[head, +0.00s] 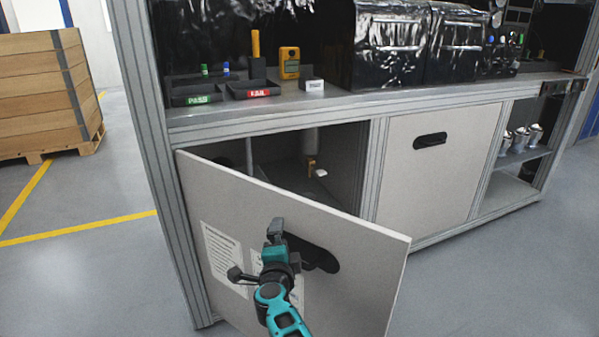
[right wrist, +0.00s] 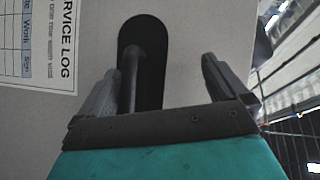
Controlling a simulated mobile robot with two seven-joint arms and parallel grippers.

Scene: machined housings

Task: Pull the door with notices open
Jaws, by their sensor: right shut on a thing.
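The door with notices (head: 360,262) is a light grey panel, swung partly open from the left front bay of the workbench. It has a dark oval hand slot (head: 318,254) and printed sheets (head: 222,252) on its face. My right gripper (head: 283,240), teal and black, is at the slot and shut on the door, its fingers spread apart by what they hold. In the right wrist view the slot (right wrist: 146,50) lies between the two fingers, with a service log sheet (right wrist: 45,40) at left. The exact contact is hidden. My left gripper is out of view.
A closed door (head: 440,165) with its own slot stands to the right, beside open shelves holding metal parts (head: 522,140). The bench top (head: 375,97) bears trays and black-wrapped boxes. A wooden crate (head: 45,95) stands far left.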

